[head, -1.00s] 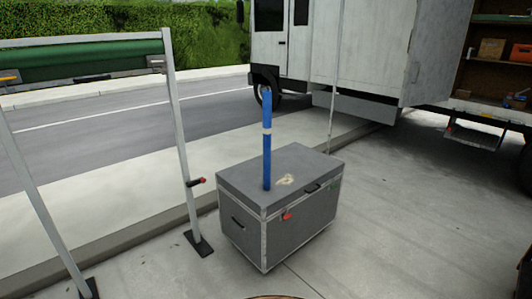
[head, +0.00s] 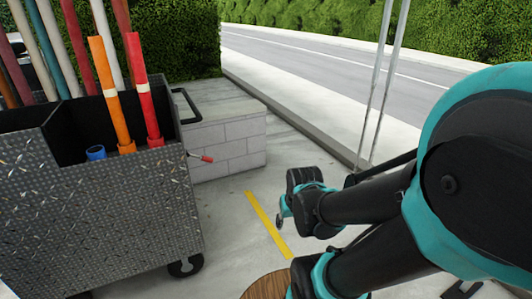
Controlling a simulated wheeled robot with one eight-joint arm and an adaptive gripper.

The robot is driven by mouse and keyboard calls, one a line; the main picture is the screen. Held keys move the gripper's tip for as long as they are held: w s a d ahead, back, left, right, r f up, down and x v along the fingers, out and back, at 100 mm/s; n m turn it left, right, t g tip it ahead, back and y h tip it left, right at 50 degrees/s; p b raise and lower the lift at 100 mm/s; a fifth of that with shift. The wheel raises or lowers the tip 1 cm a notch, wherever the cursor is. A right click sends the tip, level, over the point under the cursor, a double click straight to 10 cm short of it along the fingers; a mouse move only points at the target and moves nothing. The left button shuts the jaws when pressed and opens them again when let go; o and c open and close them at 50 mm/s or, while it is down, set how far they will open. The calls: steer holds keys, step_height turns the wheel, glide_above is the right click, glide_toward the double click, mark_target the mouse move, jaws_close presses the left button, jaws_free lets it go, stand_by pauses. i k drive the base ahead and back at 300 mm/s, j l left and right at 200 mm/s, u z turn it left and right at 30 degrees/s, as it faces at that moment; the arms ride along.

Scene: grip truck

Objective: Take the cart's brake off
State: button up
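The cart (head: 110,220) stands at the left, a grey diamond-plate box with a wheel (head: 186,266) under its near right corner. A black handle (head: 187,106) sticks out at its right end. Below it, a short lever with a red tip (head: 206,158) points out to the right from the cart's side; it looks like the brake lever. My arm reaches in from the right, and its far end, black and teal, lies right of the lever with a clear gap. I cannot make out the gripper's fingers there. Nothing of mine touches the cart.
Several coloured poles stand in the cart, among them an orange one (head: 110,95) and a red one (head: 142,90). A low block wall (head: 226,148) is behind the lever. A yellow floor line (head: 268,224) crosses open pavement. Thin metal posts (head: 385,80) stand near the curb.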

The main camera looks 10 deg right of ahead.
mark_target(211, 161)
steer(key=i+j, duration=0.1)
steer(key=i, duration=0.3)
steer(key=i+j, duration=0.1)
steer(key=i, duration=0.35)
